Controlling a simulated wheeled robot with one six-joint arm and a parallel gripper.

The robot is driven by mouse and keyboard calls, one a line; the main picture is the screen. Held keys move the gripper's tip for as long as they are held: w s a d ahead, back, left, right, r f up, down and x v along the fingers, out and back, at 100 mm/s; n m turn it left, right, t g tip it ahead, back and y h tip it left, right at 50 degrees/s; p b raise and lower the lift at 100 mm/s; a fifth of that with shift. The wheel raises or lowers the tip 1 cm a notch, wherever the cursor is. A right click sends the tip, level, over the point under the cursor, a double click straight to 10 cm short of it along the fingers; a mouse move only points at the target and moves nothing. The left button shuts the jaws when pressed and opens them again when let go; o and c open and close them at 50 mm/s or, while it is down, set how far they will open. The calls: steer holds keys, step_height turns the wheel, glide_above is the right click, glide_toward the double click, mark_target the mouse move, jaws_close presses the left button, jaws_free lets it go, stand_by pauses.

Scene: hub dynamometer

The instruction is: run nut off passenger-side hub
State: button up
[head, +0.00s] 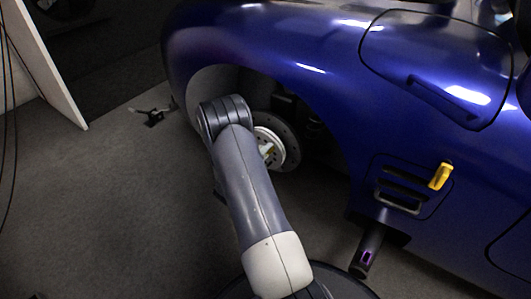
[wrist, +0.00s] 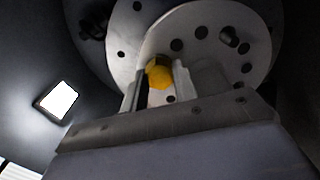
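The hub (head: 288,148) is a pale round disc inside the wheel arch of the blue car, partly hidden by my arm. In the wrist view the hub face (wrist: 205,20) has a ring of dark holes and a stud. Most of the gripper is hidden in the head view.
The blue car body (head: 330,90) surrounds the hub above and to the right. A yellow piece (head: 441,176) is at the side vent. A dark post (head: 368,250) stands below the vent. A small dark stand (head: 152,117) is on the floor left; the grey floor (head: 110,200) is otherwise clear there.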

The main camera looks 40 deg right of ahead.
jaws_close()
steer(key=n+p, duration=0.4)
steer(key=n, duration=2)
steer(key=shift+a+p, duration=0.1)
steer(key=shift+p, duration=0.3)
steer(key=shift+o, duration=1.9)
jaws_free()
